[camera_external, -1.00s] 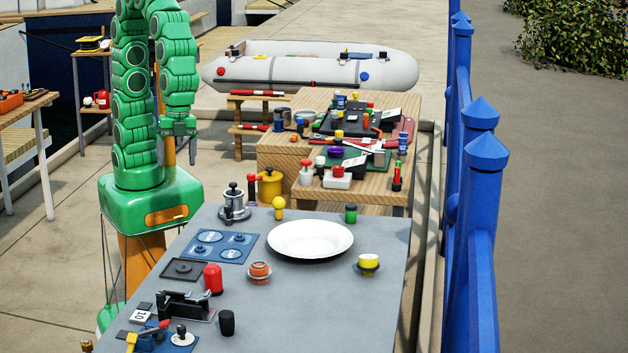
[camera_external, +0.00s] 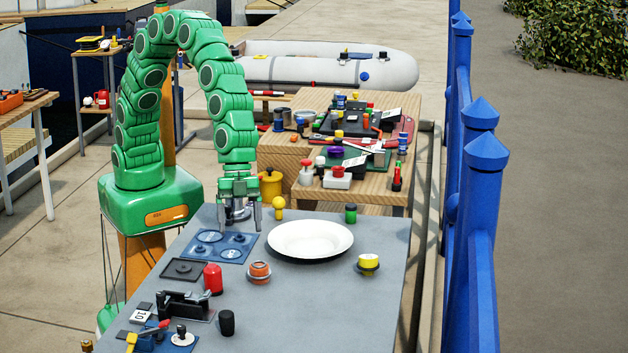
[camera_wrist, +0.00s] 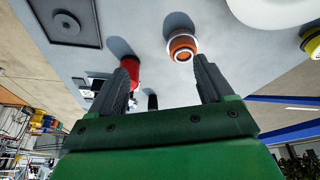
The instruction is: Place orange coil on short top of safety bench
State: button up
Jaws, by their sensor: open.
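A short round orange item with a pale band (camera_external: 259,271), which looks like the orange coil, stands on the grey table. It also shows in the wrist view (camera_wrist: 182,46), beyond the right finger's tip. My gripper (camera_external: 239,222) is open and points down over the far left part of the table, behind the coil and apart from it. In the wrist view nothing is between the fingers of my gripper (camera_wrist: 163,65). A wooden bench with a stepped top (camera_external: 285,145) stands behind the grey table. I cannot tell for certain that it is the safety bench.
A white plate (camera_external: 310,240) lies right of my gripper. A red cylinder (camera_external: 213,279) is left of the coil, and a yellow item (camera_external: 368,263) is to its right. Several items crowd the wooden bench. The grey table's front right is clear.

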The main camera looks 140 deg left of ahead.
aim_at(259, 263)
jog(key=shift+t, duration=0.3)
jog(key=shift+w+a+f, duration=0.15)
jog(key=shift+w+f, duration=1)
jog(key=shift+f, duration=0.5)
jog(key=shift+w+a+f, duration=0.1)
jog(key=shift+w+f, duration=1.05)
jog(key=shift+f, duration=0.5)
jog(key=shift+w+a+f, duration=0.15)
jog(key=shift+w+f, duration=1)
jog(key=shift+f, duration=0.5)
jog(key=c, duration=1.1)
jog(key=shift+c, duration=0.2)
jog(key=shift+r, duration=0.15)
